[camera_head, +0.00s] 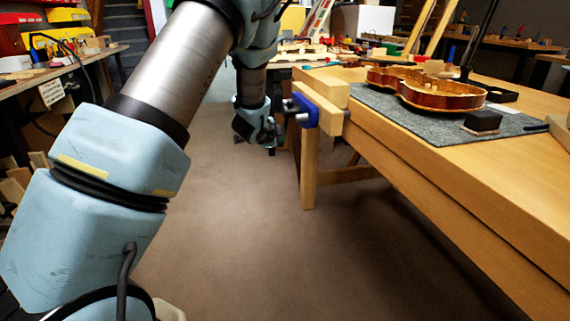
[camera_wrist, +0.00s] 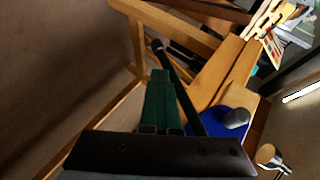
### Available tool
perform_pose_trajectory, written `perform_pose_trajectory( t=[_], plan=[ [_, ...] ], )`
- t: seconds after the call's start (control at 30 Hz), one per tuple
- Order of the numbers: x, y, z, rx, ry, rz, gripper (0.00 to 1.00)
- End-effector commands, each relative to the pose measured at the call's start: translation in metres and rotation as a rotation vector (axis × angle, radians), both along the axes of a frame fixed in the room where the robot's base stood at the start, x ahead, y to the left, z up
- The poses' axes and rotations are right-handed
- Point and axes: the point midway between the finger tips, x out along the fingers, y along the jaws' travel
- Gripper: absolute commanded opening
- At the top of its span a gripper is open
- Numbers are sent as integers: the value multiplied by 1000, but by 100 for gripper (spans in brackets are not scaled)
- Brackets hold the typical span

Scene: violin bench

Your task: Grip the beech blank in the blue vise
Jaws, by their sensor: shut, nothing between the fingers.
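The blue vise (camera_head: 303,111) is on the end of the wooden bench, with a wooden front jaw (camera_head: 320,108). Its blue plate also shows in the wrist view (camera_wrist: 237,122), with a grey round screw end. A dark handle bar (camera_wrist: 184,82) with a knobbed end runs across the wrist view. A pale wood block (camera_head: 330,88), perhaps the beech blank, sits between front jaw and bench; whether it is clamped I cannot tell. My gripper (camera_head: 256,137) is left of the vise. Its dark green fingers (camera_wrist: 161,75) are shut and empty, close beside the handle bar; contact is unclear.
A violin body (camera_head: 425,88) lies on a grey mat (camera_head: 385,104) on the bench, with a dark block (camera_head: 483,121) near it. A wooden leg (camera_head: 308,170) stands below the vise. The carpet (camera_head: 240,230) left of the bench is clear.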

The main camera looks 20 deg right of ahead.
Motion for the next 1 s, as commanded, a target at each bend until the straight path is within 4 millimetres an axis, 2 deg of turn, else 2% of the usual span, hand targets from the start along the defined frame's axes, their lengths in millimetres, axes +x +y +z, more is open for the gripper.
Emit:
perform_pose_trajectory(
  t=[0.03,0.47,1.0],
  plan=[
    [4,-1,-11,-6,-39,0,0],
    [34,-4,6,-47,-371,0,0],
    [65,-8,47,-108,-871,0,0]
  ],
)
